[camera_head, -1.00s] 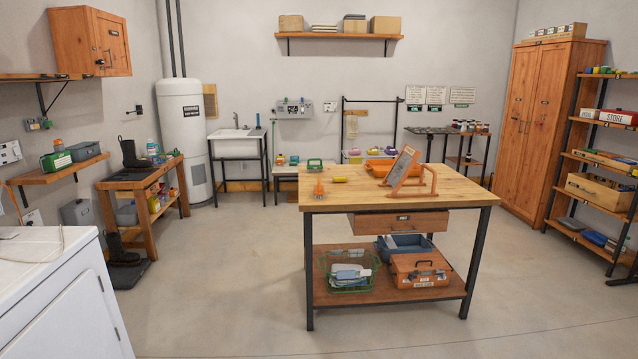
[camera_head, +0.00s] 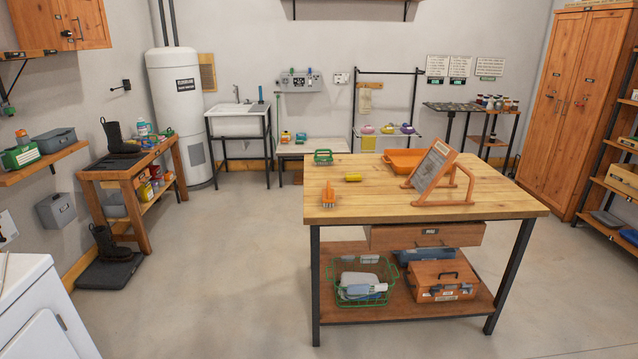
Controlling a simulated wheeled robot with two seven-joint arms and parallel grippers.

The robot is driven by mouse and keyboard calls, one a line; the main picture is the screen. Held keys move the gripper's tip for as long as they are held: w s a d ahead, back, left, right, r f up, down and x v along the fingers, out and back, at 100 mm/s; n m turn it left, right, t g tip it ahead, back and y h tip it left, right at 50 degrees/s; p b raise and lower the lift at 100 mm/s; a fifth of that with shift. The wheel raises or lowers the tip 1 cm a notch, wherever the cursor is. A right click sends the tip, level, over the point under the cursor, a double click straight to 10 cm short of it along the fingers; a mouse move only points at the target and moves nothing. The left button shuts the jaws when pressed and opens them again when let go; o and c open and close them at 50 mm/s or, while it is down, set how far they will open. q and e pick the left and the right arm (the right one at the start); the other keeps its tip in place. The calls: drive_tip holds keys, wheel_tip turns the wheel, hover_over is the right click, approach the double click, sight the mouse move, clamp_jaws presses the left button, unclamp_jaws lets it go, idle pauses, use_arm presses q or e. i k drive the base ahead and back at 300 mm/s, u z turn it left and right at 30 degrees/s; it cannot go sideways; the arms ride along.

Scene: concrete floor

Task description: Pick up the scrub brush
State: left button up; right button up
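A small orange brush (camera_head: 328,196) with what look like pale bristles at its lower end is on the wooden worktable (camera_head: 460,195), near the table's front left corner. It looks like the scrub brush. It stands apart from the other things on the table, with bare wood around it. Neither of my grippers shows in the head view.
Also on the tabletop are a yellow item (camera_head: 353,177), a green item (camera_head: 323,157), an orange tray (camera_head: 403,158) and a framed board on a stand (camera_head: 432,168). A white appliance (camera_head: 36,305) is at lower left. The floor (camera_head: 230,260) left of the table is clear.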

sight(328, 193)
drive_tip(key=z, duration=0.1)
drive_tip(key=i, duration=2)
drive_tip(key=z, duration=0.2)
